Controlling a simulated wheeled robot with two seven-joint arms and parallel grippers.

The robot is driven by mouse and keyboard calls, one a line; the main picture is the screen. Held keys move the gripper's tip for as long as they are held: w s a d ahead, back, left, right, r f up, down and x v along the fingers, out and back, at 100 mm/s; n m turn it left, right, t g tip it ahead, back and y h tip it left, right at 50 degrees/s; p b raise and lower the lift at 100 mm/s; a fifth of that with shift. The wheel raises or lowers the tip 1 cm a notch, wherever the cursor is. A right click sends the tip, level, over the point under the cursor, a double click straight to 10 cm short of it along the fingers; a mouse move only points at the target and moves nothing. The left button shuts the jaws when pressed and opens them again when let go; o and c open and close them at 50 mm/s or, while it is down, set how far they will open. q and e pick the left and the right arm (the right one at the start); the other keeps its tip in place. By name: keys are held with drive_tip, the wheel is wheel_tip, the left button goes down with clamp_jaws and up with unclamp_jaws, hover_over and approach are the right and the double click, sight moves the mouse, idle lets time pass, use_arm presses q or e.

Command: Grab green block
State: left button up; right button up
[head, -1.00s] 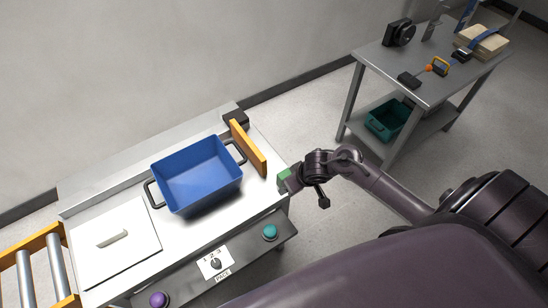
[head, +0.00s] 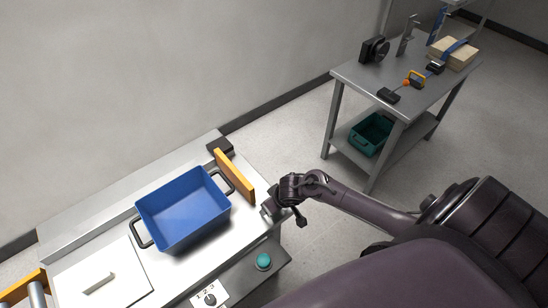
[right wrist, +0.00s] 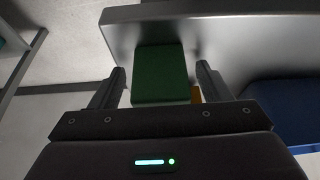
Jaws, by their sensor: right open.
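The green block (right wrist: 160,75) shows in the right wrist view, against the grey metal worktop near its edge. It lies between and just beyond the two fingers of my right gripper (right wrist: 160,69), with a gap on each side. In the head view my right gripper (head: 268,210) is at the right edge of the worktop, and I cannot make out the green block there. My right gripper is open and holds nothing. My left gripper is not in view.
A blue bin (head: 184,211) with black handles stands on the worktop (head: 120,228), left of the gripper. An orange upright panel (head: 235,176) stands close by. A metal side table (head: 400,95) stands at the back right, with floor between.

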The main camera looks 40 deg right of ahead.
drive_tip(key=c, duration=1.1)
drive_tip(key=shift+r, duration=0.2)
